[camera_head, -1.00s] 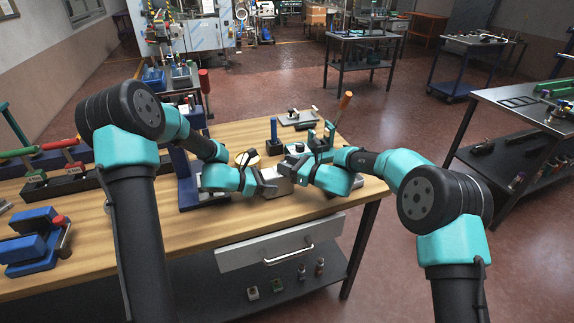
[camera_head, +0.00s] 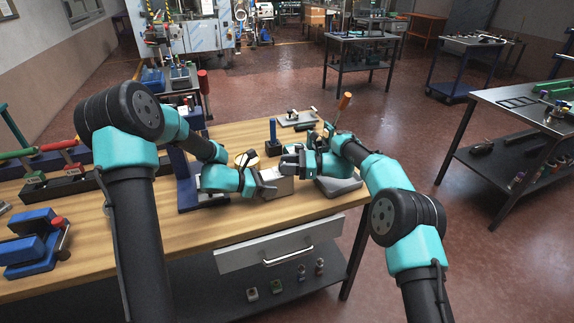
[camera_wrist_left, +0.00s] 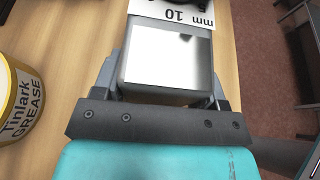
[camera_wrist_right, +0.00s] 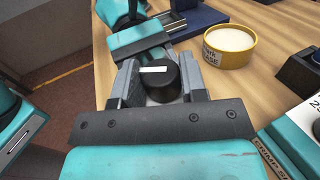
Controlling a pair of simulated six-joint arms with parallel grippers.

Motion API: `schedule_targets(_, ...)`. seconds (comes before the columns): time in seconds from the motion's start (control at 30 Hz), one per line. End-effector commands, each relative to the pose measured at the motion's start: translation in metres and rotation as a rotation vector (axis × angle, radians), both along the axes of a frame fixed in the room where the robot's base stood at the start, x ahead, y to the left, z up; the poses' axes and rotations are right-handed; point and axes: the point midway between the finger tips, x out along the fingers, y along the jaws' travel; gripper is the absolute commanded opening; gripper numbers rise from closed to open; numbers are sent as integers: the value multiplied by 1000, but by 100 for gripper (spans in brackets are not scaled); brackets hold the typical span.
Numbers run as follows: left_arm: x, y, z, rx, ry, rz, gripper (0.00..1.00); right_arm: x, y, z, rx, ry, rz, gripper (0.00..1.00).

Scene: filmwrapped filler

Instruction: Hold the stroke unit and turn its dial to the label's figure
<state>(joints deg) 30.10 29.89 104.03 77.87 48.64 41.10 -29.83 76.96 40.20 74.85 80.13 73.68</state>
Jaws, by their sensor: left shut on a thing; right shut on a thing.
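The stroke unit (camera_head: 279,186), a pale metal block, stands near the table's front edge. My left gripper (camera_head: 266,186) is shut on it; in the left wrist view the block (camera_wrist_left: 168,62) sits between both fingers. A white label reading "10 mm" (camera_wrist_left: 185,16) shows upside down beyond the block. The dial (camera_wrist_right: 163,84) is a black round knob with a white mark, seen in the right wrist view. My right gripper (camera_wrist_right: 155,80) is shut on the dial, a finger on either side. In the head view the right gripper (camera_head: 292,162) hides the dial.
A yellow grease tin (camera_wrist_right: 228,48) stands close to the grippers. A blue post on a black base (camera_head: 274,146) and a grey plate (camera_head: 297,119) stand behind. A grey wedge-shaped item (camera_head: 338,186) lies right of my right gripper. Blue clamps (camera_head: 32,242) stand at left.

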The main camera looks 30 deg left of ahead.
Motion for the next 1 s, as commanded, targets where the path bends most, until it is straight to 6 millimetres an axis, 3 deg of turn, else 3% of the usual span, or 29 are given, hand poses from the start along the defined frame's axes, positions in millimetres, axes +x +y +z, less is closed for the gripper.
schedule_targets(0.27, 0, -1, -1, 1, 1, -2, 35, -1, 1, 2, 2, -1, 2, 16)
schedule_targets(0.3, 0, -1, -1, 1, 1, -2, 35, -1, 1, 2, 2, -1, 2, 40)
schedule_targets(0.57, 0, -1, -1, 0, 1, -1, 35, -1, 1, 1, 0, -1, 0, 65)
schedule_targets(1.0, 0, 0, -1, 0, 1, 0, 35, 5, -10, 0, 0, -1, -2, 65)
